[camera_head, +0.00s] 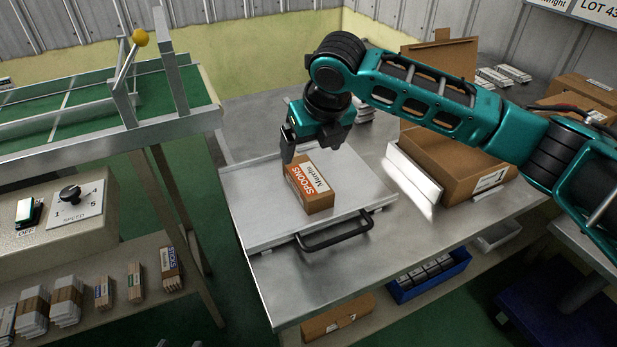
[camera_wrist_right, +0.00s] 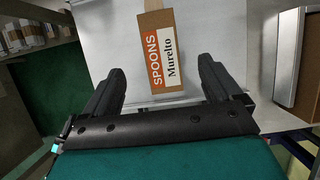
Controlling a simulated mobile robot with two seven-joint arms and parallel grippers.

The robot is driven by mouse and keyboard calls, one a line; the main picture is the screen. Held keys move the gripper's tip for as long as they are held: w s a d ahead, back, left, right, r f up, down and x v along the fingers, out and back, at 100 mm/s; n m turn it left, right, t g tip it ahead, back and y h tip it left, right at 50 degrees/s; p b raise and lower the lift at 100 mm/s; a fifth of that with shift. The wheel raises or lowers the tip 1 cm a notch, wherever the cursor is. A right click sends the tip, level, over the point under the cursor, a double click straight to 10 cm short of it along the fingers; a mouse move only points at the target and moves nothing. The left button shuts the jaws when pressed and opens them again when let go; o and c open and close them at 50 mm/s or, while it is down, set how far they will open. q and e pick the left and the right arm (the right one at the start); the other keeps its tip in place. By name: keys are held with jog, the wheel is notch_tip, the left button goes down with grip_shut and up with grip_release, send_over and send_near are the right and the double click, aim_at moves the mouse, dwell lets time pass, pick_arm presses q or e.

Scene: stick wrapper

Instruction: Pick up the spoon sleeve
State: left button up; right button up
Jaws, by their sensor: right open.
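The spoon sleeve (camera_head: 310,187) is a brown box with a white and orange label reading "SPOONS Murelto". It lies on a flat metal plate (camera_head: 259,222) with a black handle, on the metal table. In the right wrist view the spoon sleeve (camera_wrist_right: 161,45) lies ahead of the fingers, its near end close to the gap between them. My right gripper (camera_head: 302,150) is open and empty, just behind the sleeve in the head view; both fingers show in the right wrist view (camera_wrist_right: 158,88). My left gripper is not in view.
An open cardboard box (camera_head: 450,170) stands right of the plate, with a white panel (camera_head: 413,180) beside it. A machine with a green belt (camera_head: 60,105) stands at the left. A blue bin (camera_head: 430,277) sits on the lower shelf. The plate around the sleeve is clear.

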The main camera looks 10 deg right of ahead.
aim_at(304, 171)
jog(key=b+x, duration=0.2)
jog(key=x, duration=0.8)
jog(key=shift+f, duration=0.25)
jog(key=shift+c, duration=0.4)
jog(key=c, duration=1)
jog(key=shift+r, duration=0.15)
